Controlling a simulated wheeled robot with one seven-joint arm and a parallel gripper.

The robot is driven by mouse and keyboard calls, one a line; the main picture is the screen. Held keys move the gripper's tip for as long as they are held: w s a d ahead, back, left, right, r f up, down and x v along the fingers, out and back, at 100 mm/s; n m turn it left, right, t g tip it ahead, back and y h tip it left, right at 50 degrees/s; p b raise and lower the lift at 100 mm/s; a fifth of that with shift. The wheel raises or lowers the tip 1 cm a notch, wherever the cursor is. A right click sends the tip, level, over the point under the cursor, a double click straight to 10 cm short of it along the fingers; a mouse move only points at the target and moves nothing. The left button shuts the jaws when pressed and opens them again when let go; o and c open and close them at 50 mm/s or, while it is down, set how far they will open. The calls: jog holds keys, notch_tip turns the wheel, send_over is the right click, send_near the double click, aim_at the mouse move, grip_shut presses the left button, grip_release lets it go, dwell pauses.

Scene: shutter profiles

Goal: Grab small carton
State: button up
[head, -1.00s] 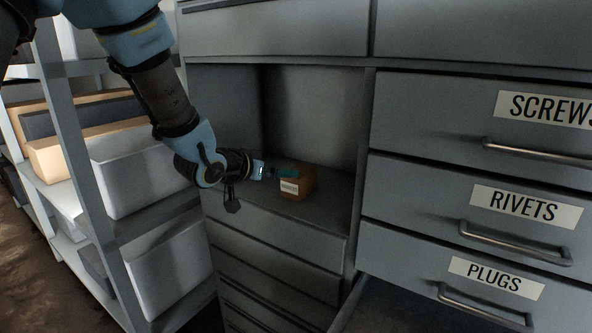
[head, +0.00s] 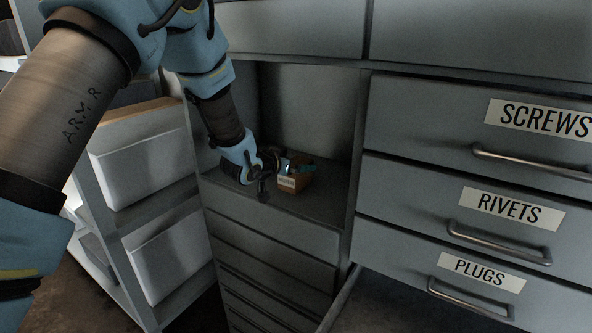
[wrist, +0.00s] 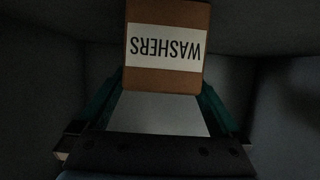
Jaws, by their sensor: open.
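The small carton (head: 291,182) is brown cardboard with a white label and stands upright on the floor of the open cabinet niche. In the wrist view the carton (wrist: 166,75) shows its label "WASHERS" upside down. My gripper (head: 300,167) reaches into the niche from the left, at the carton. In the wrist view the teal fingers of my gripper (wrist: 160,90) are apart, one on each side of the carton's near end. I cannot tell if the fingers touch it.
The niche floor (head: 325,207) is bare around the carton. Drawers labelled "SCREWS" (head: 540,118), "RIVETS" (head: 505,206) and "PLUGS" (head: 480,270) with bar handles are on the right. More drawers (head: 275,240) lie below the niche. A shelf with white bins (head: 145,165) stands at left.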

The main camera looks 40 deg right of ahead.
jog(key=shift+d+f, duration=0.1)
jog(key=shift+d, duration=0.1)
jog(key=shift+c, duration=0.4)
jog(key=c, duration=1.3)
grip_shut()
